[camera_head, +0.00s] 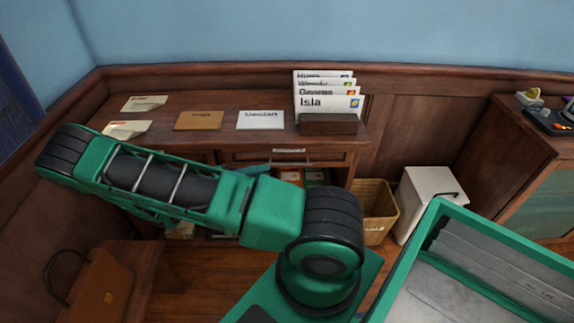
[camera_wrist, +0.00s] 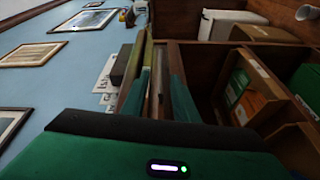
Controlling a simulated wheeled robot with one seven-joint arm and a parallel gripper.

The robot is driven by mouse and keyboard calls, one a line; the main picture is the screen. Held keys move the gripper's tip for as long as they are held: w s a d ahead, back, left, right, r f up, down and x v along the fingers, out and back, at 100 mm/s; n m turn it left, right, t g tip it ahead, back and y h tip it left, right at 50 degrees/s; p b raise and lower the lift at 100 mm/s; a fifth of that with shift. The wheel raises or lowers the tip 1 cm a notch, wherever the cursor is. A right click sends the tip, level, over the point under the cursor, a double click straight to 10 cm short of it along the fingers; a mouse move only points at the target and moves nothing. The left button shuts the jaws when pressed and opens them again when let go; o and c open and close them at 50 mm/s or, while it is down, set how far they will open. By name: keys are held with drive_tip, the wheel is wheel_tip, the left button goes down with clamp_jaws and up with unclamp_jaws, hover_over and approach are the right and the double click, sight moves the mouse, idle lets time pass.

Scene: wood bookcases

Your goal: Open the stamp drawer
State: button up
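The desk (camera_head: 205,103) has a wide drawer (camera_head: 262,157) under its top, with a pale label too small to read. I cannot tell whether this is the stamp drawer; it looks shut. My gripper (camera_head: 258,170) shows only as a teal finger tip just in front of and below the drawer front, partly hidden by my arm. In the wrist view, my gripper (camera_wrist: 158,92) has its two green fingers parted, with a strip of brown wood visible between them. Whether they touch the drawer or a handle is unclear.
Letters stand in a wooden holder (camera_head: 328,124) on the desk. Envelopes (camera_head: 260,120) lie flat beside it. Below the drawer are open compartments (camera_wrist: 245,85) holding orange and green items. A wastebasket (camera_head: 376,205) and white bin (camera_head: 424,200) stand right; a brown bag (camera_head: 100,285) sits lower left.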

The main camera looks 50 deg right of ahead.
sight(289, 164)
drive_tip(key=shift+h, duration=0.6)
drive_tip(key=x, duration=0.7)
drive_tip(key=f+x, duration=0.1)
drive_tip(key=x, duration=0.2)
drive_tip(key=shift+d, duration=0.3)
clamp_jaws()
drive_tip(key=shift+f, duration=0.15)
idle(0.5)
